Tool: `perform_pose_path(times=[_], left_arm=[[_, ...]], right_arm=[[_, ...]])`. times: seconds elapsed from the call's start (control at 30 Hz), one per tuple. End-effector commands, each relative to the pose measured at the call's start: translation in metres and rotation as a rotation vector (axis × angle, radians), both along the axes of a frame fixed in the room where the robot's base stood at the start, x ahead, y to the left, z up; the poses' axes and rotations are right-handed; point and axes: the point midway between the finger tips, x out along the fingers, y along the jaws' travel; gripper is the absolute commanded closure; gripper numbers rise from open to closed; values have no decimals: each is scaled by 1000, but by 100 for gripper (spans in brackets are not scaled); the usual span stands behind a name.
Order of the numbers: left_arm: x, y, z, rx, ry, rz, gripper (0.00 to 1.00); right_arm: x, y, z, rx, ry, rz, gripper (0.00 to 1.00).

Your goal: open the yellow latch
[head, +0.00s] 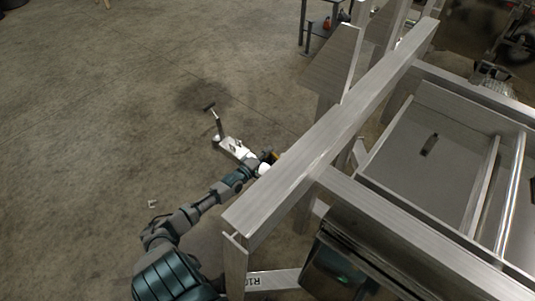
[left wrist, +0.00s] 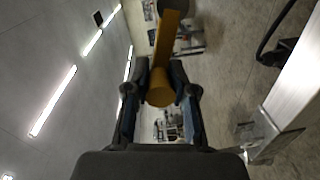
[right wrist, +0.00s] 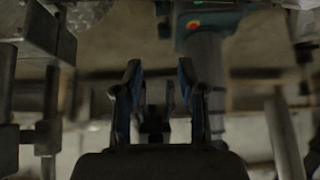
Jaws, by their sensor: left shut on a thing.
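The yellow latch (left wrist: 166,38) shows in the left wrist view as a flat bar above a thick round part. The round part sits between the fingers of my left gripper (left wrist: 161,88), which is shut on it. In the head view my left gripper (head: 268,159) is beside the aluminium trailer frame (head: 325,130).
A white metal trailer part with a dark handle (head: 232,147) stands just beyond my left gripper. The long beam lies to the right of my left arm. Concrete floor (head: 90,110) is open on the left. Dim frame parts surround my right gripper.

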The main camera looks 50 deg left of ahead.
Motion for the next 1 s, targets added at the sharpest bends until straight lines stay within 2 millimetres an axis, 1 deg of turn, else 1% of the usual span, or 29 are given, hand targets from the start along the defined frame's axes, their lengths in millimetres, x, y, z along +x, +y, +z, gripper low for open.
perform_pose_path(times=[0.03,0.13,0.17,0.2,0.23,0.27,0.53,0.67,0.77,1.0], left_arm=[[-1,3,0,3,3,4,100],[-1,3,0,3,2,5,100],[-1,3,0,3,2,5,71],[-1,3,0,3,2,4,61],[-1,3,0,3,2,4,54],[-1,3,0,3,2,4,50],[0,1,0,3,1,2,50],[-7,-1,0,2,1,1,50],[-22,-3,0,2,3,1,50],[-73,-8,1,1,5,2,50]], right_arm=[[0,0,0,0,1,0,60],[1,0,-1,0,2,0,60],[1,0,-1,0,2,0,60],[1,0,-1,0,2,0,60],[1,0,-1,0,2,0,60],[1,0,-1,0,2,0,60],[0,0,-1,0,4,-1,60],[-1,-1,-1,2,3,1,60],[-1,-1,-1,2,3,1,60],[0,-1,-1,1,3,0,60]])
